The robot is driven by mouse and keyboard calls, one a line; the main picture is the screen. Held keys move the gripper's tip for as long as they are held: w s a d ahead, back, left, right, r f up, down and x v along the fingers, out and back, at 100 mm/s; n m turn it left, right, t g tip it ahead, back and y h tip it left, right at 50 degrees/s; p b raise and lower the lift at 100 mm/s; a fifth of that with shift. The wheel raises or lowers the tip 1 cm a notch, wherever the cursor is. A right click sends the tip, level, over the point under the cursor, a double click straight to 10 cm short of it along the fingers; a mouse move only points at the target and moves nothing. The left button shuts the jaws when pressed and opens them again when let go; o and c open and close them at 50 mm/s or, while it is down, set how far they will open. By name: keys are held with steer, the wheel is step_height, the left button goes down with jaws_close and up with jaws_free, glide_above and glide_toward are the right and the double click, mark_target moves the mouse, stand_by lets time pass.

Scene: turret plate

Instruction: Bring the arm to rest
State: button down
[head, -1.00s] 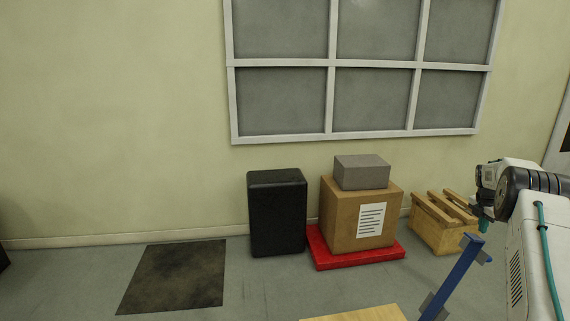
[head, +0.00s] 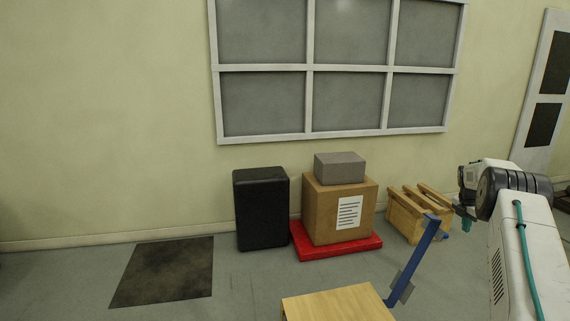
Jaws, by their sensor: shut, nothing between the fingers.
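My arm is at the right edge of the head view, with a white link, a dark joint and a teal cable. It is folded, with its end hanging down on the left side of the dark joint. My gripper (head: 465,217) is small in the picture at that end, its teal tips pointing down. It is shut and holds nothing. It appears just right of a wooden crate-like stand (head: 410,222) in the picture, and I cannot tell the distance between them.
A blue bar (head: 418,262) rises beside a wooden tabletop (head: 335,303) in front. A cardboard box (head: 325,212) with a grey block (head: 340,167) on top stands on a red base (head: 310,254). A black cabinet (head: 262,212) is left of it. A dark mat (head: 165,272) lies on open floor.

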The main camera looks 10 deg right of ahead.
steer(key=s+a+f+m+g+y, duration=0.1)
steer(key=s+a+f+m+y, duration=0.1)
steer(key=s+a+m, duration=0.5)
steer(key=s+a+r+m, duration=0.45)
steer(key=a+r, duration=0.25)
steer(key=a, duration=0.3)
steer(key=s+a+r+m+g, duration=0.1)
steer(key=s+a+r+m, duration=0.2)
steer(key=s+a+r, duration=0.5)
steer(key=s+a+r+m, duration=0.2)
steer(key=a+r+m, duration=0.3)
steer(key=a, duration=0.7)
steer(key=s+a+r+t, duration=0.1)
steer(key=s+a+r, duration=0.2)
steer(key=s+a, duration=0.6)
steer(key=s+a+r+n+t, duration=0.1)
steer(key=s+a+r, duration=0.3)
steer(key=s+a, duration=0.6)
steer(key=shift+s+t, duration=0.7)
steer(key=shift+s, duration=2)
